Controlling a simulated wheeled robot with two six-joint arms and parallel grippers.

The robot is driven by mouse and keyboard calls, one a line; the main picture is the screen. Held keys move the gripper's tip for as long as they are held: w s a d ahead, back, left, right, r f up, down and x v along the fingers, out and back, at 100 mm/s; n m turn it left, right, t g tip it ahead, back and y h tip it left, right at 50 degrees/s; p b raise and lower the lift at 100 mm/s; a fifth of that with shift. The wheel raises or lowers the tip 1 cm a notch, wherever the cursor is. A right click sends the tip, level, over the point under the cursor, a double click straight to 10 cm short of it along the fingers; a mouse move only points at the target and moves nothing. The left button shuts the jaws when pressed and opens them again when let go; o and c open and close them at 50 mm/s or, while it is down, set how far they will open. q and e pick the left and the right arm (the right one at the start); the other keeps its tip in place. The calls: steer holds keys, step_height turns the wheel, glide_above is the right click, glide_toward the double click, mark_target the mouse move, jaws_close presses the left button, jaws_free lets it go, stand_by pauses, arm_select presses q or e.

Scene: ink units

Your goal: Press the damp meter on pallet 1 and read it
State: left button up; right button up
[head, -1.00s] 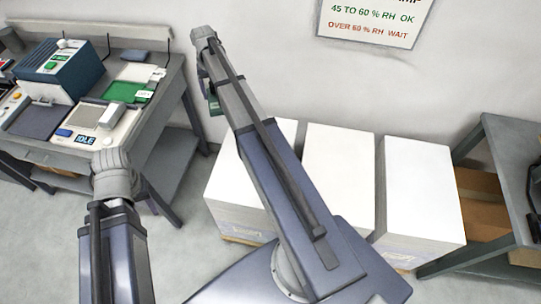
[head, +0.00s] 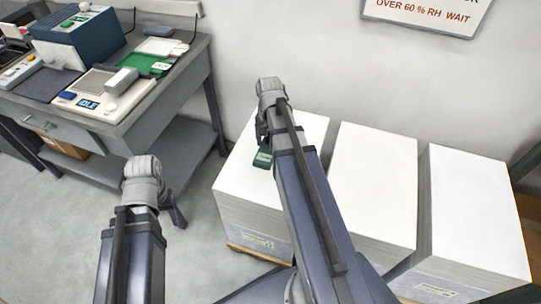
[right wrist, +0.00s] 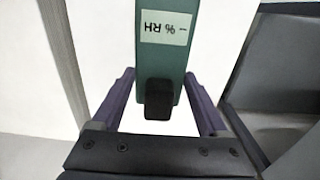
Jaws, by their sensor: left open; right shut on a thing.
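The damp meter (right wrist: 165,55) is green with a dark tip. Its pale display (right wrist: 165,28) reads "– % RH", upside down in the right wrist view. My right gripper (right wrist: 162,102) is shut on the meter. In the head view the meter (head: 263,156) hangs below my right wrist over the back left part of the leftmost white paper stack (head: 240,185). I cannot tell whether it touches the paper. My left gripper (head: 176,212) is open and empty, low over the floor between the bench and the stacks; its fingers are partly hidden.
Two more white stacks, the middle one (head: 375,170) and the right one (head: 470,210), stand beside the first with narrow gaps. A grey bench (head: 150,118) at left holds a device reading "IDLE" (head: 88,104). A wall sign (head: 425,15) reads "OVER 60 % RH WAIT".

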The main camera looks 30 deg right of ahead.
mark_target(271, 158)
steer(key=shift+s+f, duration=0.4)
steer(key=shift+f, duration=0.05)
steer(key=shift+f+b, duration=0.15)
steer(key=shift+b, duration=0.15)
step_height(271, 158, down, 6)
steer(key=b, duration=0.5)
steer(key=shift+b, duration=0.4)
steer(key=shift+f+b, duration=0.4)
steer(key=shift+b, duration=0.1)
stand_by(1.4)
steer(key=shift+r, duration=0.15)
step_height(271, 158, up, 7)
steer(key=p, duration=0.7)
